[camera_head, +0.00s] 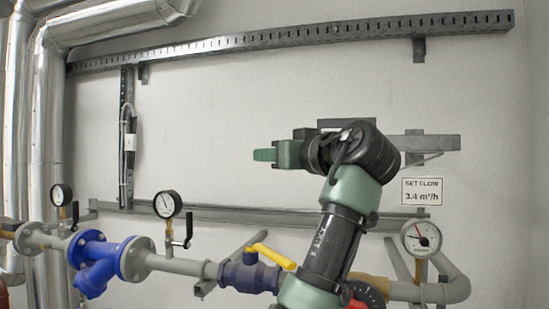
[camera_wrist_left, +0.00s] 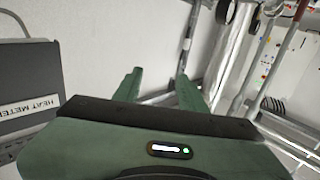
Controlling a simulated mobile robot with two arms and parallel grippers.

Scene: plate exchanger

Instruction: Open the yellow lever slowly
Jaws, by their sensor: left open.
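The yellow lever (camera_head: 275,256) sits on top of a dark blue valve (camera_head: 247,277) in the pipe, low in the head view. It slants down to the right, roughly along the pipe. My left gripper (camera_head: 264,155) is well above the lever, in front of the wall, with its fingers pointing left. In the left wrist view its two green fingers (camera_wrist_left: 158,74) are apart with nothing between them. The lever cannot be made out in that view. My forearm stands just right of the lever and hides part of the pipe. My right gripper is not seen.
A bright blue fitting (camera_head: 95,262), a gauge (camera_head: 167,205) and a black lever (camera_head: 188,230) stand left of the valve. A flow gauge (camera_head: 421,237) is under the SET FLOW sign (camera_head: 422,191). The wrist view shows a heat meter box (camera_wrist_left: 28,90) at left.

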